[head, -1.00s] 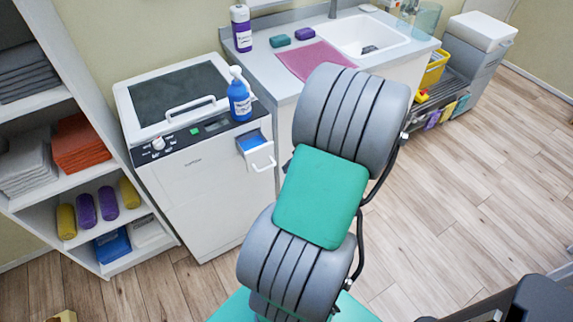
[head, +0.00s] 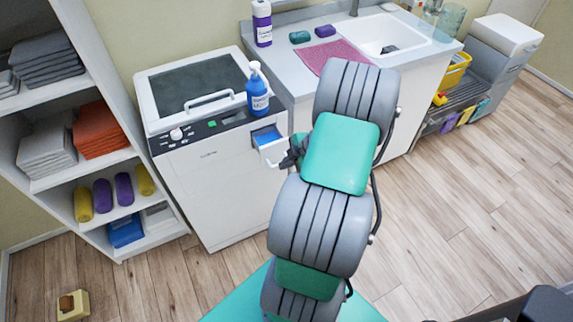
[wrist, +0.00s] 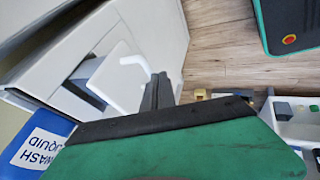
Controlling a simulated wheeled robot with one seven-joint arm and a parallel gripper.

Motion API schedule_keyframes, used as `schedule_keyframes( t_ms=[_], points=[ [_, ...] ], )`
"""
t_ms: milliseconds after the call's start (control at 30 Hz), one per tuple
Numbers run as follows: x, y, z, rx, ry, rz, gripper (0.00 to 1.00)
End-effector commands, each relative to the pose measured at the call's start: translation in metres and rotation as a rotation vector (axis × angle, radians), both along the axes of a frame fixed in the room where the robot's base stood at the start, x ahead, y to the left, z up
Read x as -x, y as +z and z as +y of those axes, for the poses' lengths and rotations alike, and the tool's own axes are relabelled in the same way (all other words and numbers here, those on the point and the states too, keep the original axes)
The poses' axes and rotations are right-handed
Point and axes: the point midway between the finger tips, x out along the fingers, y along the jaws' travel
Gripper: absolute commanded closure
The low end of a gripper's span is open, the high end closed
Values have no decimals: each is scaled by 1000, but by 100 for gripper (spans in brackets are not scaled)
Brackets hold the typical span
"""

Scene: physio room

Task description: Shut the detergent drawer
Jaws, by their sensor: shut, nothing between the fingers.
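The detergent drawer (head: 272,151) sticks out from the upper right of the white washing machine's front (head: 215,175), with its blue inside showing. My gripper (head: 290,156) is at the right of the drawer front, close to its handle, partly hidden by my arm. In the wrist view, the white drawer (wrist: 112,82) and its looped handle (wrist: 137,64) are just left of my gripper's fingers (wrist: 158,88). The fingers are together and hold nothing. I cannot tell whether they touch the drawer.
A blue wash liquid bottle (head: 257,90) stands on the machine's top right, above the drawer. The sink counter (head: 297,82) is close on the right. A shelf with towels (head: 47,150) stands on the left. The wooden floor (head: 470,200) at the right is open.

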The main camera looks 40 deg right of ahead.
Motion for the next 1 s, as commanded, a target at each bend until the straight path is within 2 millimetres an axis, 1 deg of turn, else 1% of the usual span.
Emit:
schedule_keyframes(
  t_ms=[67, 167, 300, 400, 500, 833, 933, 1000],
  points=[
    [-9, -5, -3, 3, 5, -1, 100],
    [-30, -8, -9, 6, 6, -3, 100],
    [-60, -8, -18, 4, 5, -2, 100],
    [-74, -5, -22, 2, 3, -1, 100],
    [-79, -2, -23, 1, 2, 0, 100],
    [-80, 0, -23, 3, 2, -3, 100],
    [-75, 2, -20, 3, 3, -3, 100],
    [-67, 5, -16, 2, 2, -2, 100]
  ],
)
